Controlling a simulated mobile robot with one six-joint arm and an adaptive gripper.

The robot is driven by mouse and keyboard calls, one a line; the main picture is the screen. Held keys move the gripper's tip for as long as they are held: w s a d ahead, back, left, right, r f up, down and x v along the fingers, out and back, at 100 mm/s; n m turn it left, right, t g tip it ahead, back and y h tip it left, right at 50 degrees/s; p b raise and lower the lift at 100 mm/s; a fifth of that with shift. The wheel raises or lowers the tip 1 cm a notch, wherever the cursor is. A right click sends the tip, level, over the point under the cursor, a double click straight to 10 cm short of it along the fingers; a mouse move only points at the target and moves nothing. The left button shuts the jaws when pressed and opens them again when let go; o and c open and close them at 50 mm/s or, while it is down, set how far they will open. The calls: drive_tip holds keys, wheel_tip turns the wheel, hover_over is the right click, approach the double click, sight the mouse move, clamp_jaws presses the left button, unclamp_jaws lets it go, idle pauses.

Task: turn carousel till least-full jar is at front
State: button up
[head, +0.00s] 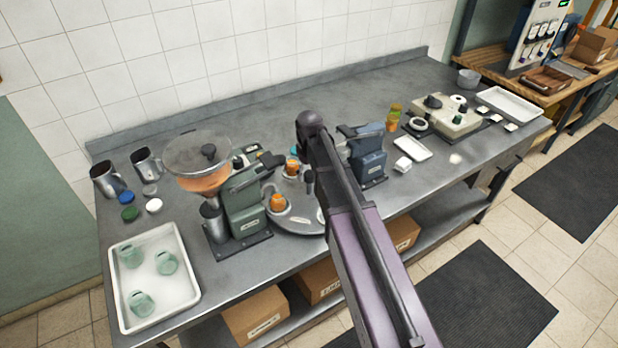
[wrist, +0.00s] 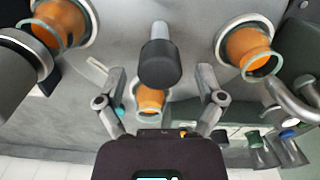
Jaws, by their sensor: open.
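The grey round carousel (head: 296,226) is on the bench, partly hidden by my arm and a green machine. Two jars with orange contents show in the head view, one near the front left (head: 278,203) and one farther back (head: 291,166). The wrist view shows a left jar (wrist: 62,22), a right jar (wrist: 248,48) and a middle jar (wrist: 151,101). Their fill levels are hard to compare. A dark-capped upright peg (wrist: 160,62) stands between the spread fingers of my gripper (wrist: 161,75), apart from both. My gripper is open and empty; my arm hides it in the head view.
A green machine with a hopper (head: 245,200) stands close at the carousel's left, and a blue machine (head: 368,155) at its right. A white tray (head: 190,290) with green jars lies at the left. A pale machine (head: 445,118) stands farther right. The bench behind is clear.

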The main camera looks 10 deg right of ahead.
drive_tip(key=shift+f, duration=0.25)
clamp_jaws()
idle(0.3)
